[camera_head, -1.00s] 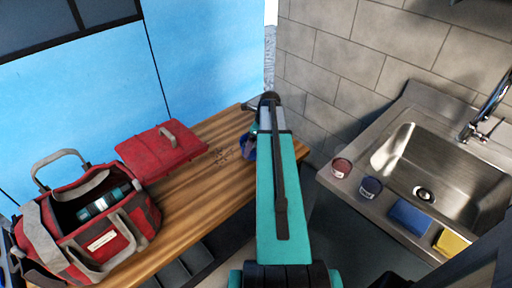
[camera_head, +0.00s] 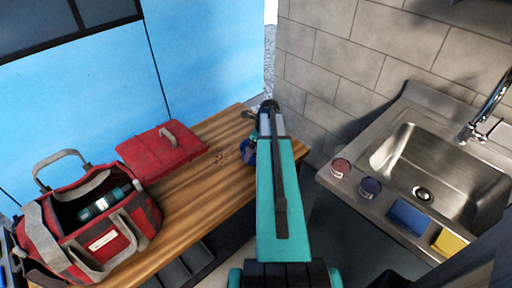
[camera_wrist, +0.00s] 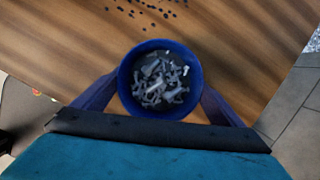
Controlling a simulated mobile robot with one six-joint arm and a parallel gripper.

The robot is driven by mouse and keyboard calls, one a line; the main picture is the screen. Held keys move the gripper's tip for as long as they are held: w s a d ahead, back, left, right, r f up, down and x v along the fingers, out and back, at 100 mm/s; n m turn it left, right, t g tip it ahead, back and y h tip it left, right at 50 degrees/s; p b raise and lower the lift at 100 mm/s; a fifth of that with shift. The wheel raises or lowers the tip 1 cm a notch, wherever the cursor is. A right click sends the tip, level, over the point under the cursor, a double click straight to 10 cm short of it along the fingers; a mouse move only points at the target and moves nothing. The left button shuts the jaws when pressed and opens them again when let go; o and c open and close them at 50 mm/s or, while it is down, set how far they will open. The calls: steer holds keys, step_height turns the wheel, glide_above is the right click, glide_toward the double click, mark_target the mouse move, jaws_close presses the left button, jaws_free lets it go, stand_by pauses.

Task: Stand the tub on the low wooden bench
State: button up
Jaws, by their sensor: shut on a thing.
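The tub is a round blue cup with small grey pieces inside. In the wrist view the tub (camera_wrist: 124,88) sits between the two fingers of my gripper (camera_wrist: 160,92), which is shut on it. In the head view the tub (camera_head: 247,153) shows partly behind my arm, over the right end of the low wooden bench (camera_head: 195,195). It looks upright from above. I cannot tell whether its base touches the wood.
A red tool bag (camera_head: 95,228) and a flat red case (camera_head: 160,150) occupy the bench's left and back. Dark specks (camera_head: 222,157) lie near the tub. A steel sink (camera_head: 440,165) with small tubs and sponges stands right. Bare wood lies in front of the case.

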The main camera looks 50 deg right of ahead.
steer(key=o, duration=1.1)
steer(key=shift+r, duration=0.1)
steer(key=shift+b+v, duration=0.7)
steer(key=shift+v, duration=5.3)
